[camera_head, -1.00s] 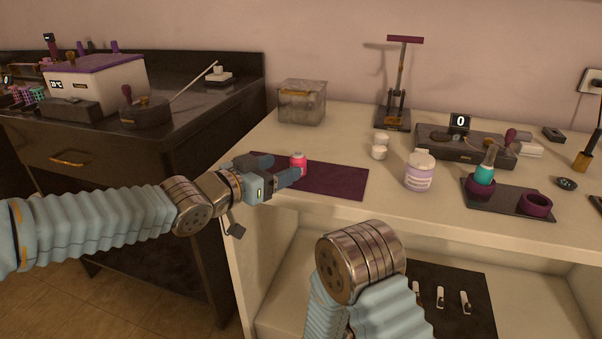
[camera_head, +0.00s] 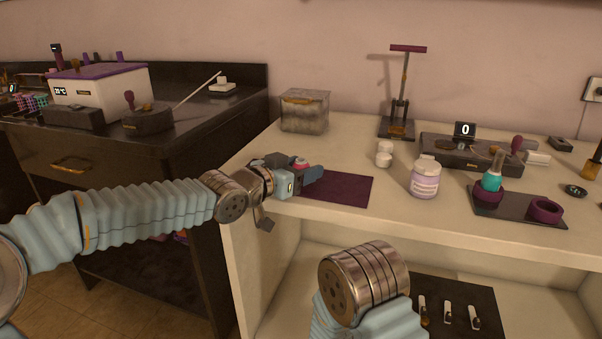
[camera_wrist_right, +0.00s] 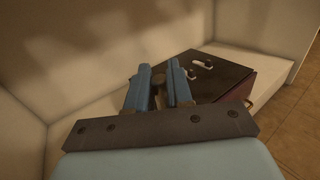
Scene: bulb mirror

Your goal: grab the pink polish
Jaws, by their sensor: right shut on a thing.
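The pink polish (camera_head: 301,163) is a small bottle at the left end of the dark purple mat (camera_head: 345,190) on the white table. My left gripper (camera_head: 305,166) is open around it, one finger in front and one behind. The near finger hides the lower part of the bottle, and contact cannot be told. My right gripper (camera_wrist_right: 165,82) shows in the right wrist view, low by the shelf under the table. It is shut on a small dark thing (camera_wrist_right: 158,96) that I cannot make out. In the head view my right arm's wrist hides it.
A lidded grey box (camera_head: 305,112) stands behind the mat. A dark board (camera_head: 455,290) with white pieces lies on the lower shelf.

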